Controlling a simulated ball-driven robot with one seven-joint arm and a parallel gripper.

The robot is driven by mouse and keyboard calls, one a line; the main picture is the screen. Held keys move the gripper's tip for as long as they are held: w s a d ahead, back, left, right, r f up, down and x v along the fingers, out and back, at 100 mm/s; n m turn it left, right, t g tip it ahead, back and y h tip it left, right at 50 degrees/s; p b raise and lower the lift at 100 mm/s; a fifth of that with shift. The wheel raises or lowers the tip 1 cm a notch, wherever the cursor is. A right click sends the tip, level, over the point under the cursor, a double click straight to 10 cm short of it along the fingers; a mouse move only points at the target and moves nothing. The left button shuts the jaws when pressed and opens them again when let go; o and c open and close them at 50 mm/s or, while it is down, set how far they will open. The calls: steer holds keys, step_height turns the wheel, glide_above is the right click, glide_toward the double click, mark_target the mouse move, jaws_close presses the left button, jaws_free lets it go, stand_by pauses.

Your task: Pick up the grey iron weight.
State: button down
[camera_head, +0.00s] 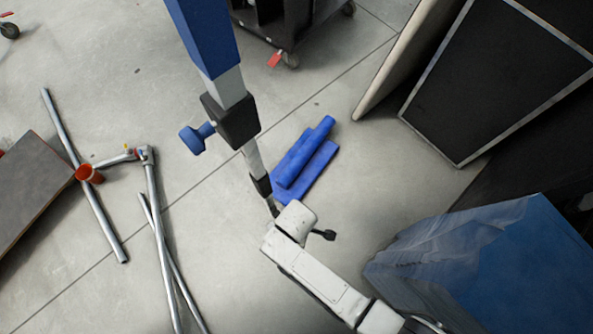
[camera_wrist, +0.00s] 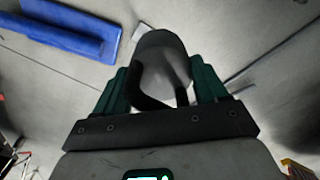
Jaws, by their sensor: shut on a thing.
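My gripper (camera_wrist: 164,82) shows in the wrist view with its two green fingers on either side of the grey iron weight (camera_wrist: 163,50). The fingers are shut on the weight. The weight is rounded at the top, with a dark, handle-like curved part low between the fingers. The floor shows behind it; I cannot tell how high it is held. In the head view my white arm reaches in from the lower right, and I cannot make out the gripper's fingers or the weight there.
A blue object (camera_head: 318,166) lies on the concrete floor, also in the wrist view (camera_wrist: 68,32). Metal tubes (camera_head: 160,240) and a brown board (camera_head: 30,190) lie left. A black framed panel (camera_head: 500,75) and a blue-covered block (camera_head: 500,265) stand right.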

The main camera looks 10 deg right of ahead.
step_height(320, 180, up, 10)
steer(key=shift+w+f+p, duration=0.1)
steer(key=shift+f+p, duration=0.1)
steer(key=shift+p, duration=0.85)
